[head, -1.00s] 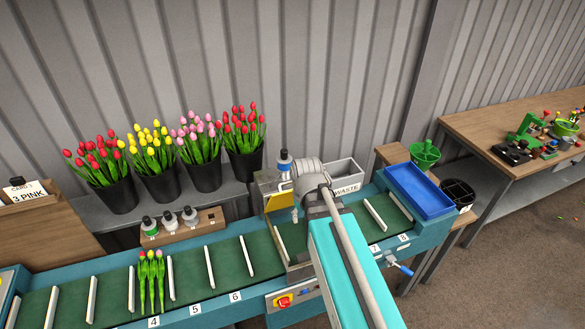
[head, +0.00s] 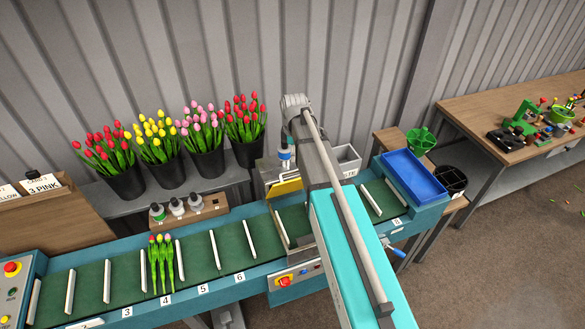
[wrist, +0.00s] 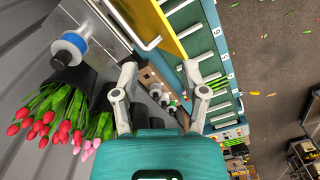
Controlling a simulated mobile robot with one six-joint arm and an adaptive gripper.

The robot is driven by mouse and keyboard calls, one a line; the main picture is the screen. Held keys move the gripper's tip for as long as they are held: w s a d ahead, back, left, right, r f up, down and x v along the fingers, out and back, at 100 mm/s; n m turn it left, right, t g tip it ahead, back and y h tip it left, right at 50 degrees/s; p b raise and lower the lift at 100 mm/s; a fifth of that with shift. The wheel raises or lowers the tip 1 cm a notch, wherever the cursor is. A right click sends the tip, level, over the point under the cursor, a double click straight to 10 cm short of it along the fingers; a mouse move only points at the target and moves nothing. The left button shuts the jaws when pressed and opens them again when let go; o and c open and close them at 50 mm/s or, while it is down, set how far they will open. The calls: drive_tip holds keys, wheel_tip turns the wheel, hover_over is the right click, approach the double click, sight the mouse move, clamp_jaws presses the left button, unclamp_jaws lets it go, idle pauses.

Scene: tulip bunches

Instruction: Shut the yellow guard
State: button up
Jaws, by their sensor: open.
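The yellow guard (head: 286,187) shows as a small patch over the conveyor in the head view, partly hidden by my arm. In the wrist view the yellow guard (wrist: 164,28) is a flat panel at the top, beside a white bar-shaped handle (wrist: 136,36). My gripper (wrist: 158,76) is open, with nothing between its two fingers. In the wrist view the guard and handle lie beyond the fingertips, and my gripper appears apart from them. My gripper is hidden behind my arm in the head view. I cannot tell the guard's exact angle.
A conveyor (head: 195,268) with white dividers carries a small tulip bunch (head: 160,262). Tulip buckets (head: 205,163) stand behind it. A blue tray (head: 413,176) sits at the right end.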

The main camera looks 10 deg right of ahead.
sight(291, 181)
drive_tip(key=w+n, duration=0.5)
drive_tip(key=w, duration=0.1)
drive_tip(key=shift+w+d+n, duration=0.2)
drive_tip(key=shift+w+n, duration=0.05)
drive_tip(key=shift+n, duration=0.15)
drive_tip(key=shift+f, duration=0.2)
drive_tip(key=f+b, duration=1.3)
drive_tip(key=shift+s+f+b, duration=0.2)
drive_tip(key=shift+s+b, duration=0.2)
idle(0.3)
drive_tip(key=shift+c, duration=0.3)
clamp_jaws()
